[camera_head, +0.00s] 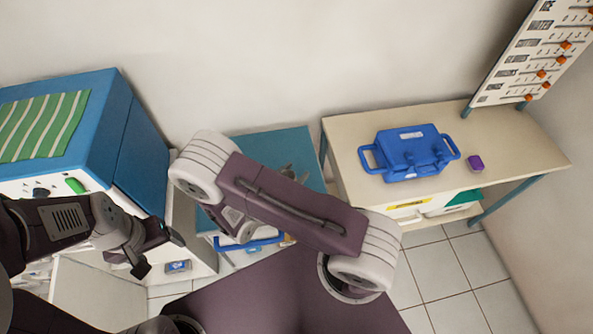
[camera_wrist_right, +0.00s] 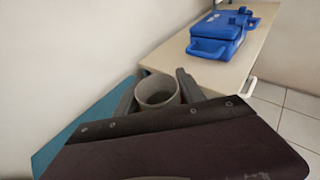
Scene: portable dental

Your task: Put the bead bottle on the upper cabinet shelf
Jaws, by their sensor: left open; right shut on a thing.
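My right gripper (camera_wrist_right: 158,90) is shut on a grey, round, open-topped container, which I take to be the bead bottle (camera_wrist_right: 157,94). It sits upright between the two fingers in the right wrist view. In the head view my right arm hides the bottle and most of that gripper. My left gripper (camera_head: 156,251) is open and empty at the lower left, in front of a white cabinet (camera_head: 190,262). My left arm covers much of this cabinet, and I cannot make out its upper shelf.
A blue machine (camera_head: 147,150) with a green striped cloth (camera_head: 40,125) stands at the left. A teal-topped surface (camera_head: 285,145) lies behind my right arm. Tiled floor (camera_head: 455,270) is clear at right.

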